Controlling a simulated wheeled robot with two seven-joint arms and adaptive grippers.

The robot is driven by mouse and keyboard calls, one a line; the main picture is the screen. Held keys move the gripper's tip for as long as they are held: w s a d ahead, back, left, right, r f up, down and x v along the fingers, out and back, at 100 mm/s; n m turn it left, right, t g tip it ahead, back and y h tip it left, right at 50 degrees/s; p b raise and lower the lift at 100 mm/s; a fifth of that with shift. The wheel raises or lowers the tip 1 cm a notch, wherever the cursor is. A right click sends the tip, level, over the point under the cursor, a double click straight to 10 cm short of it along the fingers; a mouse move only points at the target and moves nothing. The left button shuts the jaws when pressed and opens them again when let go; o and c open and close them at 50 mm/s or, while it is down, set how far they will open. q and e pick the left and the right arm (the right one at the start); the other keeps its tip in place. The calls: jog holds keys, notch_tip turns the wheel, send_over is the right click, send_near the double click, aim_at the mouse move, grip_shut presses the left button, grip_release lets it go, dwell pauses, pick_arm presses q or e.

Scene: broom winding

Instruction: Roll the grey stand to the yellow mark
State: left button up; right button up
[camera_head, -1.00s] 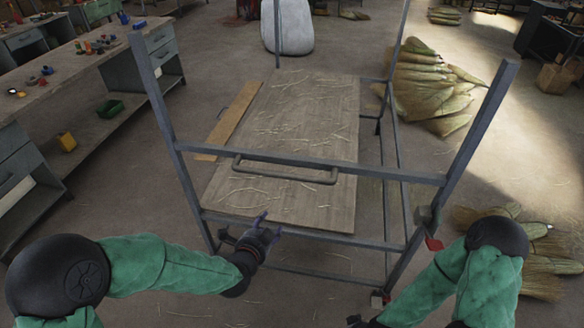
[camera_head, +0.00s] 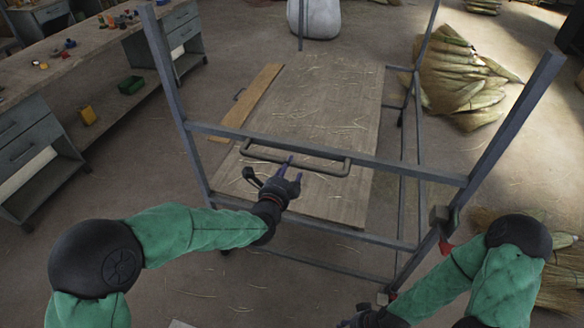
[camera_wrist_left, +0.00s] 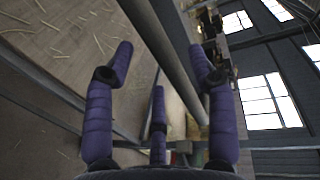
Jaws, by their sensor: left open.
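The grey stand (camera_head: 330,148) is a metal frame with tall posts, crossbars and a wooden board (camera_head: 325,90) low inside it. A bar handle (camera_head: 300,166) is on its near side. My left gripper (camera_head: 274,175) is open, just below and in front of the handle. In the left wrist view, its purple fingers (camera_wrist_left: 160,65) are spread, with a grey bar (camera_wrist_left: 165,50) running between them; I cannot tell whether they touch it. My right gripper (camera_head: 358,319) is at the bottom edge, mostly cut off. I see no yellow mark on the floor.
A workbench (camera_head: 60,62) with drawers, tools and a low shelf stands on the left. Straw bundles (camera_head: 460,80) lie on the right, with more behind my right arm. A white sack (camera_head: 316,18) is at the back.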

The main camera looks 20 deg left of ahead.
aim_at(292, 165)
pick_arm(q)
jog(key=shift+w+d+f+b, duration=0.1)
jog(key=shift+w+f+b, duration=0.15)
jog(key=shift+w, duration=0.7)
jog(key=shift+w+f+b, duration=0.1)
jog(key=shift+w+b, duration=0.1)
jog(key=shift+w, duration=0.7)
grip_shut()
